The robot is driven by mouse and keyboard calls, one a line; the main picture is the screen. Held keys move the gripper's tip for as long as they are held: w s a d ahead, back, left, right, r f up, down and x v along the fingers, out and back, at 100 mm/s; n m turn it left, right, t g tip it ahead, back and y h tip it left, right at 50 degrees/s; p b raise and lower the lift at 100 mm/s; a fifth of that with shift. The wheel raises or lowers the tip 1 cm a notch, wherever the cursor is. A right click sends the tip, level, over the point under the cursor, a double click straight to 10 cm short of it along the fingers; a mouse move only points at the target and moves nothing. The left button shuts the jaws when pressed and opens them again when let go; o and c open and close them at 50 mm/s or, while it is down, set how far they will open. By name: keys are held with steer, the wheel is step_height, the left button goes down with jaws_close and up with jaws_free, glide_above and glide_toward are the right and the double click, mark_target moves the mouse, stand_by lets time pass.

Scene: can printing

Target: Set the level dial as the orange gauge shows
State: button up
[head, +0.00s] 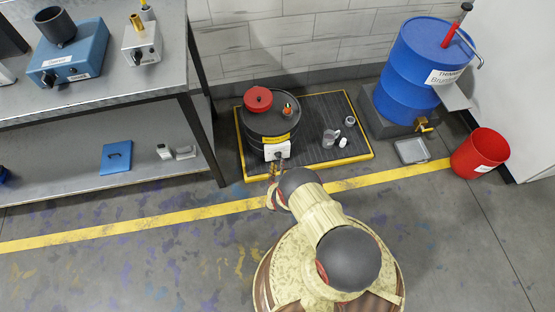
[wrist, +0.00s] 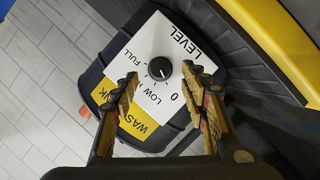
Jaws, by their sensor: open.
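The black level dial (wrist: 160,68) sits on a white panel (wrist: 150,45) marked LEVEL, with 0, LOW, a partly covered word and FULL around it. Its light pointer mark is too small to read surely. My gripper (wrist: 160,73) is open, its fingers on either side of the dial; contact cannot be told. In the head view the white panel (head: 277,151) is on the front of a dark waste-ink drum (head: 262,124). A small orange-topped part (head: 288,110), perhaps the gauge, stands on the lid; its reading is not legible.
The drum stands on a black spill tray (head: 320,113) with a yellow rim, beside a jug (head: 330,139) and small jars. A blue drum (head: 425,65) and a red bucket (head: 480,154) are at right. A metal bench (head: 100,95) is at left. The floor in front is open.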

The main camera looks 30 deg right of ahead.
mark_target(279, 158)
steer(key=shift+b+x, duration=0.8)
steer(key=shift+x, duration=1.45)
steer(key=c, duration=1.1)
steer(key=shift+c, duration=0.3)
